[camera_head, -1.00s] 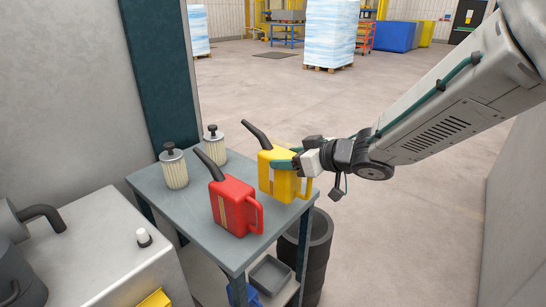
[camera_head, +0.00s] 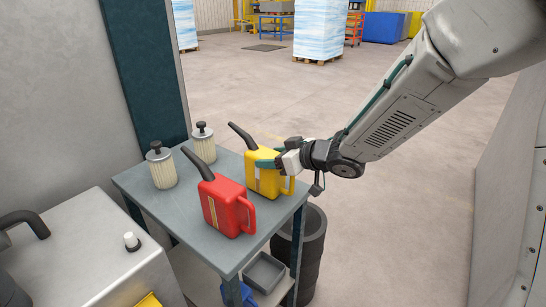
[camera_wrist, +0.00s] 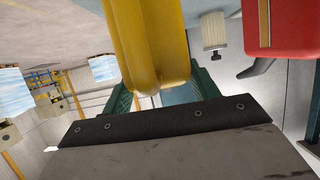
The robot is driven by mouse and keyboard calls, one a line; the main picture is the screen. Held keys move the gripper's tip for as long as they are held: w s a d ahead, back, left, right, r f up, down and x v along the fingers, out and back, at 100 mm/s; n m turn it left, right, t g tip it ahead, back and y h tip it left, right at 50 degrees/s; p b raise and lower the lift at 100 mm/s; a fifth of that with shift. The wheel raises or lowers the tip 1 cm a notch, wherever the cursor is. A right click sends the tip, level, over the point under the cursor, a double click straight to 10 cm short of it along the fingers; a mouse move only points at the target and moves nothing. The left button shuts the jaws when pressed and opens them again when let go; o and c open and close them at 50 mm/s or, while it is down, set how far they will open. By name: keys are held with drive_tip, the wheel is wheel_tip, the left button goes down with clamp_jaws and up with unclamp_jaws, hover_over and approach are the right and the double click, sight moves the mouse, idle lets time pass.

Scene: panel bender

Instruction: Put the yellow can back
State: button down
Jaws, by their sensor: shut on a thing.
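The yellow can (camera_head: 263,180) has a dark spout pointing up and left. In the head view it stands upright at the right part of the grey cart top (camera_head: 195,231), behind and to the right of the red can (camera_head: 226,207). My gripper (camera_head: 268,162) comes in from the right and is shut on the upper part of the yellow can. In the wrist view the yellow can (camera_wrist: 146,45) fills the space between the green fingers. Whether its base touches the cart top is hard to tell.
Two filter cartridges (camera_head: 161,167) (camera_head: 204,145) stand at the cart's back left. A grey tray (camera_head: 265,271) and a blue bin lie on the lower shelf. Dark stacked tyres (camera_head: 312,245) stand right of the cart. A grey machine is at the left.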

drive_tip(key=shift+c, duration=2)
unclamp_jaws()
drive_tip(key=shift+f, duration=0.15)
drive_tip(key=shift+r, duration=0.25)
drive_tip(key=s+d+r+m+t+h, duration=0.1)
drive_tip(key=s+d+r+m+h, duration=0.2)
drive_tip(key=d, duration=0.6)
drive_tip(key=s+d+r+m+t+h, duration=0.1)
drive_tip(key=s+d+r+m+h, duration=0.15)
drive_tip(key=d+h, duration=0.4)
drive_tip(key=s+d+r+m+h, duration=0.2)
drive_tip(key=s+d+r, duration=0.2)
drive_tip(key=d, duration=0.6)
drive_tip(key=s+f+m+g, duration=0.2)
drive_tip(key=s+g, duration=0.7)
drive_tip(key=s, duration=1.6)
drive_tip(key=shift+a+f+m+y, duration=0.15)
drive_tip(key=shift+a+m+y, duration=0.1)
drive_tip(key=shift+m+y, duration=0.2)
